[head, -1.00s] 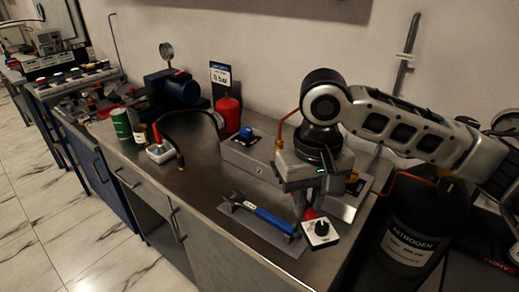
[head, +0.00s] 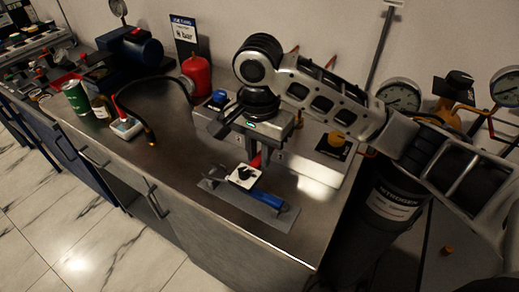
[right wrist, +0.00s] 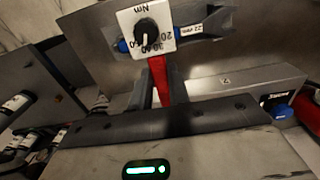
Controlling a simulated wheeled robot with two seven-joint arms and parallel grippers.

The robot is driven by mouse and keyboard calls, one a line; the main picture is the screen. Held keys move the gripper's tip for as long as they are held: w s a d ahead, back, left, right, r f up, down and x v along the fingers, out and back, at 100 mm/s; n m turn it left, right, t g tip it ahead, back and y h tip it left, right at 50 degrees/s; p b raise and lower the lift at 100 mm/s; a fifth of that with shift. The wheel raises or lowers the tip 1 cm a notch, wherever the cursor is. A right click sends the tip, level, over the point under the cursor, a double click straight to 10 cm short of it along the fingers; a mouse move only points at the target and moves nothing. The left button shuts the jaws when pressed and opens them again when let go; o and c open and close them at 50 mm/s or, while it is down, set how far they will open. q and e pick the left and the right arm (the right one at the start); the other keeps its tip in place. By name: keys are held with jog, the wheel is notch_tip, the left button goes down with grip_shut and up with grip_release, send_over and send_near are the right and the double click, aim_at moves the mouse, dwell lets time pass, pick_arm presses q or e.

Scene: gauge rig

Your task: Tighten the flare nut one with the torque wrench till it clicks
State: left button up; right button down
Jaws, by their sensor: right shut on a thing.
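My right gripper (head: 257,158) is shut on the red handle (right wrist: 160,80) of a tool with a white square dial (head: 244,177) and black knob, which I take as the torque wrench. The dial reads "Nm" in the right wrist view (right wrist: 145,32). It hangs over a grey tray (head: 285,220), hiding part of a blue-handled wrench (head: 266,200). That wrench carries a "22 mm" label in the right wrist view (right wrist: 195,31). I cannot make out flare nut one; the gripper and arm cover part of the rig. My left gripper is not in view.
A red cylinder (head: 196,78), green can (head: 75,98) and black hose (head: 150,80) are at left. A nitrogen bottle (head: 392,200) stands at right. The bench front left is clear.

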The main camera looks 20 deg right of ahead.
jog(key=shift+w+d+f, duration=0.15)
jog(key=shift+w+f, duration=0.05)
jog(key=shift+f, duration=0.35)
jog(key=shift+w+d+f, duration=0.15)
jog(key=shift+d+f, duration=0.05)
jog(key=shift+f, duration=0.4)
jog(key=shift+w+d+f, duration=0.15)
jog(key=shift+w+f, duration=0.05)
jog(key=shift+f, duration=0.35)
jog(key=shift+w+d, duration=0.1)
jog(key=shift+d, duration=0.1)
jog(key=shift+w+d, duration=0.65)
jog(key=shift+d, duration=0.05)
jog(key=shift+w+d, duration=0.65)
jog(key=shift+d, duration=0.15)
dwell(0.9)
jog(key=c, duration=2)
grip_release()
jog(key=shift+c, duration=0.2)
grip_shut()
